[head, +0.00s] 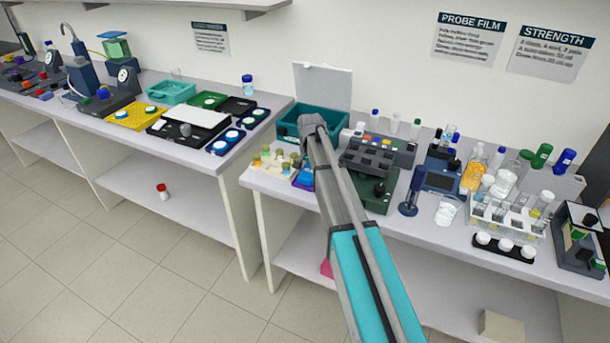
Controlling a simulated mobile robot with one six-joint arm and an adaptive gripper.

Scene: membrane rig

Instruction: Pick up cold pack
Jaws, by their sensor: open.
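My arm (352,245) reaches up through the middle of the head view, and its grey joint (313,122) overlaps the front of a teal box. I cannot make out my gripper's fingers. The teal box (287,127) stands at the back of the right bench with its white lid (323,86) raised. Its inside is partly hidden by my arm. A small blue item (304,178) lies just left of my arm near the bench's front edge, partly covered. I cannot tell whether it is the cold pack.
Small vials (268,158) stand left of the blue item. A dark grey block (377,157), a blue device (440,180) and a clear tube rack (507,214) crowd the right bench. The left bench holds a yellow tray (137,115) and a teal tray (171,91). The floor (150,275) in front is clear.

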